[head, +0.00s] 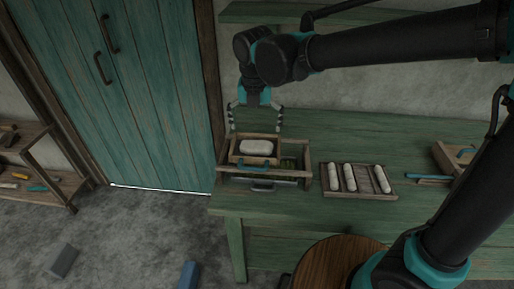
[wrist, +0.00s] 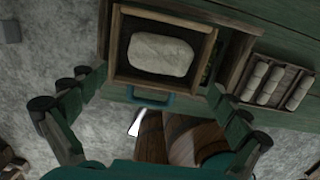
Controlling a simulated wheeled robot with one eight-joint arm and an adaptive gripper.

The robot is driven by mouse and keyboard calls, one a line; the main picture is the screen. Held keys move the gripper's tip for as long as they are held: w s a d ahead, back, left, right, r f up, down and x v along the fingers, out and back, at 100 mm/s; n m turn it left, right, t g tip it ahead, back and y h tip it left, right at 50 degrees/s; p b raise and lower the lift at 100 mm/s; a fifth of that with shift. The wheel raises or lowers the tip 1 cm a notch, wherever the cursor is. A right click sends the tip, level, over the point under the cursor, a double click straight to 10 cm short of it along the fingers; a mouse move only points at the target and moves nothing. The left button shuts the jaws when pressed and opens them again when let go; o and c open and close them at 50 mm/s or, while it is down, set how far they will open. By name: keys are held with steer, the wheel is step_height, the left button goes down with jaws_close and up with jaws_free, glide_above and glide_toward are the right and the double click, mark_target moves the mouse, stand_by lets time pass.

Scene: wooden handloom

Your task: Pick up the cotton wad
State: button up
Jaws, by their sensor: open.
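The cotton wad (head: 256,147) is a pale, rounded block. It lies in a small wooden tray (head: 234,159) set on a larger wooden box (head: 306,168) on the green bench. In the wrist view the wad (wrist: 160,55) fills much of the small tray (wrist: 125,20). My gripper (head: 256,115) is open and empty, pointing down. In the head view its fingers show just behind the small tray, one toward each side. In the wrist view my gripper (wrist: 155,88) has its fingers spread wide, with the wad between and beyond them. The exact height above the wad is hard to tell.
A wooden rack (head: 358,181) with three white rolls sits right of the box. A blue-handled tool (head: 429,177) and another wooden box (head: 449,158) lie farther right. A round wooden stool (head: 325,258) stands before the bench. A teal door (head: 140,100) is at left.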

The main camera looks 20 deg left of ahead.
mark_target(257, 145)
steer(key=shift+w+a+f, duration=0.1)
steer(key=shift+w+f, duration=0.1)
steer(key=shift+f, duration=1.1)
steer(key=shift+w+d+f, duration=0.1)
steer(key=shift+w+f, duration=0.05)
steer(key=shift+f, duration=1.1)
steer(key=shift+w+a+f, duration=0.1)
steer(key=shift+w+f, duration=0.1)
steer(key=shift+f, duration=1.1)
steer(key=shift+c, duration=0.5)
steer(key=c, duration=0.5)
steer(key=shift+o, duration=0.2)
steer(key=shift+r, duration=0.1)
